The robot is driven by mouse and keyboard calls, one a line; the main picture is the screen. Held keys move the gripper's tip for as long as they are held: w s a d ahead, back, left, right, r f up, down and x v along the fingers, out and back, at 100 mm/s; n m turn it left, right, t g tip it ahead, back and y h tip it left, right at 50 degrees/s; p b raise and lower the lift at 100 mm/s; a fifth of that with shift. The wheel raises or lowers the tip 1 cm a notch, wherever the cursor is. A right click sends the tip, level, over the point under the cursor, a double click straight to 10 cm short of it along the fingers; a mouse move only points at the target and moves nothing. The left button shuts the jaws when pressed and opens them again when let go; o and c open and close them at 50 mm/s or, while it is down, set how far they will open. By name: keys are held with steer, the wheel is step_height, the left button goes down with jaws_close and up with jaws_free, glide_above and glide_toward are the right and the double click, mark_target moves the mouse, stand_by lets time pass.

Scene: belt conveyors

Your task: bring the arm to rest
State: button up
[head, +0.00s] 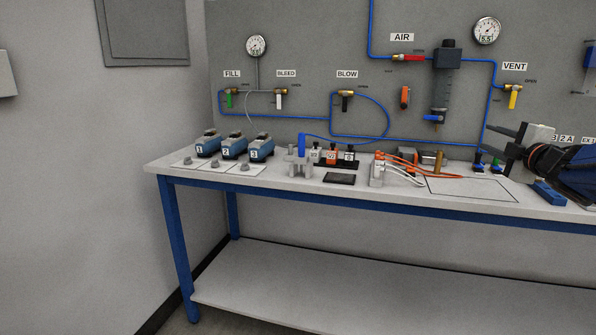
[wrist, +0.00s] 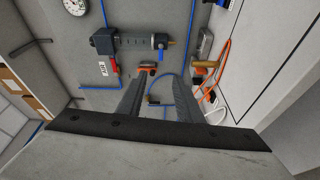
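My gripper (head: 490,139) is at the right of the head view, above the right part of the bench, with its fingers pointing left. In the wrist view my gripper (wrist: 158,78) shows two dark fingers with a clear gap between them and nothing held. It is open and apart from the bench top and the wall panel. My dark arm runs out of the head view at the right edge, so most of it is hidden.
The bench (head: 330,190) carries numbered blue units (head: 234,147), a grey fixture (head: 299,163), orange and white cables (head: 405,172) and a blue block (head: 548,194) below my gripper. Behind are blue tubing, valves, gauges (head: 487,31) and a filter cylinder (head: 441,80).

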steer(key=s+a+f+m+g, duration=0.4)
steer(key=s+a+f, duration=0.3)
steer(key=s+f, duration=0.3)
steer(key=s+a+f+m+g, duration=0.4)
steer(key=s+a+f+m, duration=0.3)
steer(key=s+f, duration=0.3)
steer(key=s+a+f+m+g, duration=0.5)
steer(key=s+a+f, duration=0.3)
steer(key=s, duration=0.6)
step_height(320, 180, down, 2)
steer(key=shift+m, duration=0.3)
